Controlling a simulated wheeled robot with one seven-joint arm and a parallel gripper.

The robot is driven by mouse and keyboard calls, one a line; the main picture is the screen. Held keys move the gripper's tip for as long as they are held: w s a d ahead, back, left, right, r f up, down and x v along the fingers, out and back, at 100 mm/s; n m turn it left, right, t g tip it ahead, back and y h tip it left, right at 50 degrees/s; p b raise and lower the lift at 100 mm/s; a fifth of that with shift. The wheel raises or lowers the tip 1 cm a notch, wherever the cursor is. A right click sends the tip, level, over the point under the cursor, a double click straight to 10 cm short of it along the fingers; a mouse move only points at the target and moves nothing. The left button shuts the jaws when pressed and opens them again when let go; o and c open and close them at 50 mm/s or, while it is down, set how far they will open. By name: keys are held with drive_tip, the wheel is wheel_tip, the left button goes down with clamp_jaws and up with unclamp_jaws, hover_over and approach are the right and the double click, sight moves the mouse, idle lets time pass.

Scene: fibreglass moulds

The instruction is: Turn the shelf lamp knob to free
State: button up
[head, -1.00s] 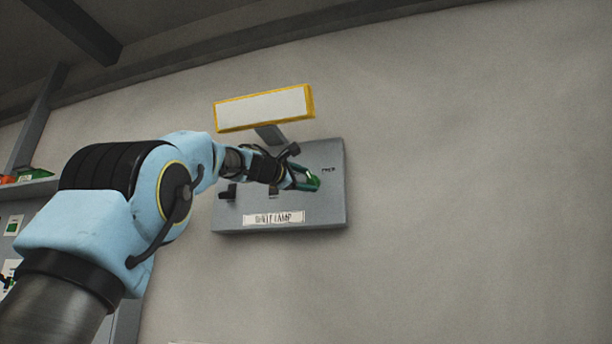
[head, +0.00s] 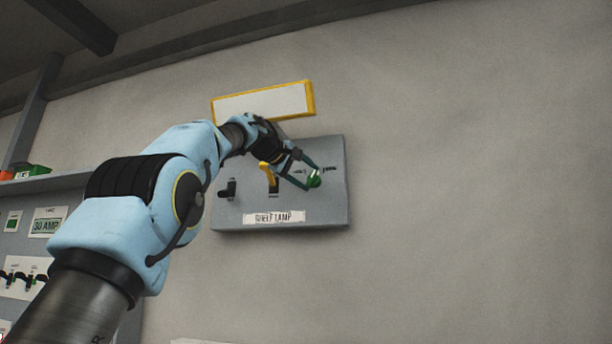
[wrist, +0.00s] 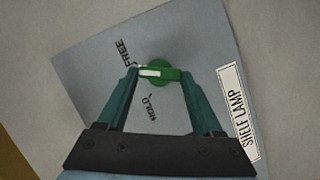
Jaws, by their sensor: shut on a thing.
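The shelf lamp knob (wrist: 166,75) is green with a white mark on one side of its bar. In the wrist view the mark points left, between the printed words FREE (wrist: 122,53) and HOLD (wrist: 152,108). My gripper (wrist: 160,77) is shut on the knob, one teal finger at each end of the bar. In the head view the knob (head: 316,181) sits at the right of the grey panel (head: 325,210), and my gripper (head: 311,178) reaches it from upper left. The SHELF LAMP label (head: 273,217) is at the panel's bottom.
A yellow-handled lever (head: 268,176) and a black switch (head: 228,189) are on the panel left of the knob. A yellow-framed white lamp (head: 263,103) juts out above, close to my wrist. A shelf (head: 60,184) is at far left. The wall to the right is bare.

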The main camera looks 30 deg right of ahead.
drive_tip(key=shift+d+m+y, duration=0.1)
drive_tip(key=shift+m+y, duration=0.3)
drive_tip(key=shift+m, duration=0.3)
drive_tip(key=o, duration=1.4)
drive_tip(key=shift+c, duration=0.2)
drive_tip(key=b+v, duration=0.3)
drive_tip(key=v, duration=0.8)
drive_tip(key=shift+d, duration=0.1)
